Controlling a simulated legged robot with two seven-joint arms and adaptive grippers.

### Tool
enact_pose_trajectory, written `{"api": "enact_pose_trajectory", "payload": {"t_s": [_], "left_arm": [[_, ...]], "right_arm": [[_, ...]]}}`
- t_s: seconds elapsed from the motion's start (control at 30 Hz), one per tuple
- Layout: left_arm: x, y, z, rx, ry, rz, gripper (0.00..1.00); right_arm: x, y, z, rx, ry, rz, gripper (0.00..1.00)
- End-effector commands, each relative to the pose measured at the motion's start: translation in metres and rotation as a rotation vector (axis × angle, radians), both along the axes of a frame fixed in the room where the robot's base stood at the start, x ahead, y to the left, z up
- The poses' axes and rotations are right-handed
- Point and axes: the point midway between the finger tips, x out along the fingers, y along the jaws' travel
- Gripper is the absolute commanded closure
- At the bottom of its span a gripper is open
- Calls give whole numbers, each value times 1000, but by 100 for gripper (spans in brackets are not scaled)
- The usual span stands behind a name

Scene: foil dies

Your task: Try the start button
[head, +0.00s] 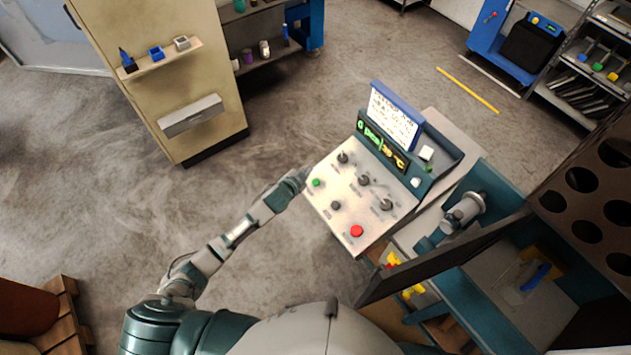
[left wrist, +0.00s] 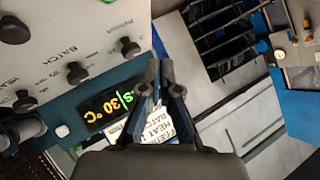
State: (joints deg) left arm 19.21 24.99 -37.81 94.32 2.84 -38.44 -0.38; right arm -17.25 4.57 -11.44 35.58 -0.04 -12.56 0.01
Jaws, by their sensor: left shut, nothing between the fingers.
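The control panel (head: 335,205) is a pale sloped board with several dark knobs. A small green button (head: 316,182) sits near its left edge, and a larger red button (head: 356,231) near its lower edge. No label that reads as start is legible. My left gripper (head: 303,175) is at the panel's upper left edge, close to the green button; I cannot tell whether they touch. In the left wrist view its fingers (left wrist: 158,78) are together and empty. That view shows part of the panel (left wrist: 45,55) with knobs, but neither button. My right gripper is not in view.
A display (head: 382,147) reads "0 pcs | 30 °C". A blue-framed card (head: 394,116) stands behind it. A dark flat plate (head: 440,258) juts out right of the panel. A beige cabinet (head: 160,75) stands at upper left. The floor (head: 330,80) between is clear.

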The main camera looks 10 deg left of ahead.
Motion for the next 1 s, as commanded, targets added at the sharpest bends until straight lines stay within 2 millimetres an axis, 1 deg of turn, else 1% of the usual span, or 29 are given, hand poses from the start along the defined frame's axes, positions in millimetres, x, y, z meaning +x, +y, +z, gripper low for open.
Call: {"api": "enact_pose_trajectory", "payload": {"t_s": [0.17, 0.27, 0.3, 0.4, 0.5, 0.6, 0.8, 1.0], "left_arm": [[2, -2, -9, 0, 1, 1, 100], [4, -5, -21, -1, 4, 1, 100], [6, -6, -30, -2, 0, -1, 100], [9, -10, -46, -2, 0, -1, 100], [11, -12, -58, -1, 1, 0, 100], [14, -14, -68, -1, 2, 0, 100], [18, -18, -80, -1, 0, 0, 100], [19, -19, -83, 0, 0, 0, 100]], "right_arm": [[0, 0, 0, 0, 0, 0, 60], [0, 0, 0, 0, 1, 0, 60], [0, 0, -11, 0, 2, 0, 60], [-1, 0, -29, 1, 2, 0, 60], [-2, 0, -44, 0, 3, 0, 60], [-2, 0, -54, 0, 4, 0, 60], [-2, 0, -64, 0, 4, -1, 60], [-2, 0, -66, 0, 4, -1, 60]]}}
